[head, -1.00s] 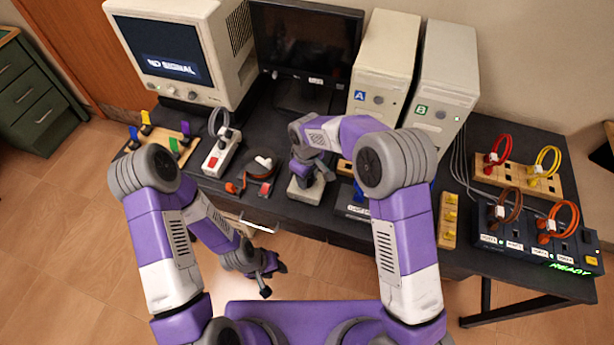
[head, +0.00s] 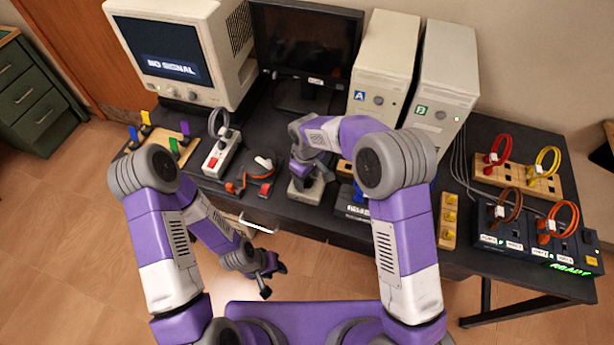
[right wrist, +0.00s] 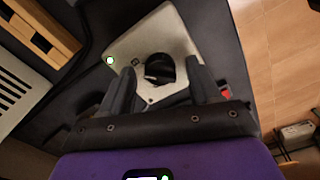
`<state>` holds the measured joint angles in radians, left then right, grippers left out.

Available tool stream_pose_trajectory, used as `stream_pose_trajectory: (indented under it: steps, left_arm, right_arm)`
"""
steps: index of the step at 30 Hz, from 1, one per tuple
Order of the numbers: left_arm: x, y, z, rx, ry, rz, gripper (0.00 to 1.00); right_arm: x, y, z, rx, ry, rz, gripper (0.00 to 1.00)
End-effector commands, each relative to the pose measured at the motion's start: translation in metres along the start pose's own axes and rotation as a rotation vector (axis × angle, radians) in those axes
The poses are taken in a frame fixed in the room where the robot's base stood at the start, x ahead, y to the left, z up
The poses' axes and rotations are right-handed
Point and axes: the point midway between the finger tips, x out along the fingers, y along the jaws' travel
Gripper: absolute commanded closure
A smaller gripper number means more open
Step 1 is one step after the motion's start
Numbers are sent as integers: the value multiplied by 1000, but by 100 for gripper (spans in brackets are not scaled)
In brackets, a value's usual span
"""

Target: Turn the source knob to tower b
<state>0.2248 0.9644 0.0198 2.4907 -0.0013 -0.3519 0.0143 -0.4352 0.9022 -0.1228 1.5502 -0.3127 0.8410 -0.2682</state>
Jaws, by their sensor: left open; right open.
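The source knob (right wrist: 159,69) is a black round knob on a light metal box (right wrist: 185,42) in the right wrist view. The same box (head: 300,194) shows in the head view, mostly under my right gripper (head: 306,172). In the right wrist view my right gripper (right wrist: 163,82) is open, with one dark finger on each side of the knob; whether they touch it I cannot tell. A small light glows at the box's left corner. My left gripper (head: 272,274) is open and empty, low in front of the table. Tower B (head: 446,80) stands right of tower A (head: 382,65).
A CRT monitor (head: 165,50) reads "NO SIGNAL"; a dark flat monitor (head: 306,45) stands beside it. A power strip (head: 220,155) lies left of the box. Cable boards (head: 518,175) and a port panel (head: 500,225) fill the right side.

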Motion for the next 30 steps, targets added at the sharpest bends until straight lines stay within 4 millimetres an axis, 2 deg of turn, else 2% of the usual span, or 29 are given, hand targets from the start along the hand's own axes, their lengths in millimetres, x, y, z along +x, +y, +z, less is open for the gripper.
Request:
stream_pose_trajectory:
  steps: [5, 12, 15, 20, 30]
  left_arm:
    - [-3, 1, 0, 0, 0, 0, 57]
    - [-9, 4, 0, 0, 0, 0, 57]
    - [-11, 4, 0, 0, 0, 0, 57]
    - [-12, 4, 0, 0, 0, 0, 57]
    - [-11, 4, 0, 0, 0, 0, 57]
  right_arm:
    - [-16, 0, -1, 0, 2, 1, 38]
    - [-57, 0, -1, 0, 4, 1, 38]
    - [-69, 0, -1, 0, 3, 1, 38]
    - [-76, 0, 0, 0, 1, 0, 38]
    - [-76, 0, 0, 0, 0, 0, 38]
